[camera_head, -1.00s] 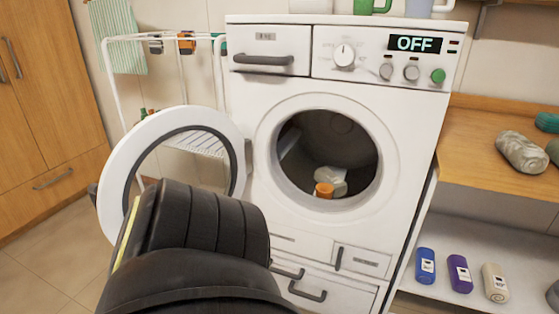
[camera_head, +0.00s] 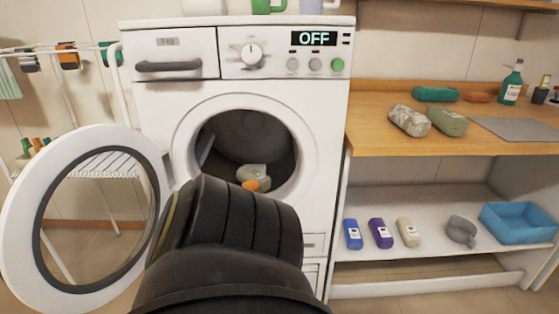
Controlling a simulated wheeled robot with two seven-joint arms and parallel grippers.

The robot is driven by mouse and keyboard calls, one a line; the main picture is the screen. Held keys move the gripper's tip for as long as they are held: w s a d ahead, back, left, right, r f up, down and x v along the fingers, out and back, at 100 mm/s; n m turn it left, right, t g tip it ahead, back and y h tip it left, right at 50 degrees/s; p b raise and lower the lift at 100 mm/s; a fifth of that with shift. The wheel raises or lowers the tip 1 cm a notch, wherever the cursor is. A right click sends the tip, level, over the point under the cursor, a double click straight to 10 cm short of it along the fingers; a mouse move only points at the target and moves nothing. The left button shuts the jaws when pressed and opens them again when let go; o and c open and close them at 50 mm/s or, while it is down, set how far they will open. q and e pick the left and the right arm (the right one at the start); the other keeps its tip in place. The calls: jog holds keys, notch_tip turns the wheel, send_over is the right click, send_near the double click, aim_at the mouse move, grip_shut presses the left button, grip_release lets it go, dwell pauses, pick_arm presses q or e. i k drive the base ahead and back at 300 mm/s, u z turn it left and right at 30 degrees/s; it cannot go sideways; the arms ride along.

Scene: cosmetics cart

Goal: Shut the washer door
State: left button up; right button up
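The white washer (camera_head: 150,105) stands in the centre left, its display reading OFF. Its round door (camera_head: 22,215), a white ring with a dark inner rim and clear middle, hangs wide open to the left. The drum (camera_head: 240,135) is open to view, with a pale item (camera_head: 250,172) and an orange item (camera_head: 250,186) at its bottom. A thick black ribbed part, likely my own arm, rises from the bottom centre in front of the washer and covers its lower front and the door's right edge. Neither gripper's fingers can be seen.
A white drying rack (camera_head: 95,165) stands behind the door. To the right, a wooden counter (camera_head: 385,132) holds rolled cloths, a green bottle (camera_head: 512,82) and a grey mat. The shelf below (camera_head: 350,255) holds several small bottles, a grey cup and a blue basin (camera_head: 520,222).

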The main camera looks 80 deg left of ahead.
aim_at(23, 270)
jog(key=k, duration=2.7)
jog(key=u, duration=1.7)
jog(key=i, duration=1)
jog(key=u, duration=0.6)
jog(key=k, duration=0.2)
jog(key=z, duration=0.2)
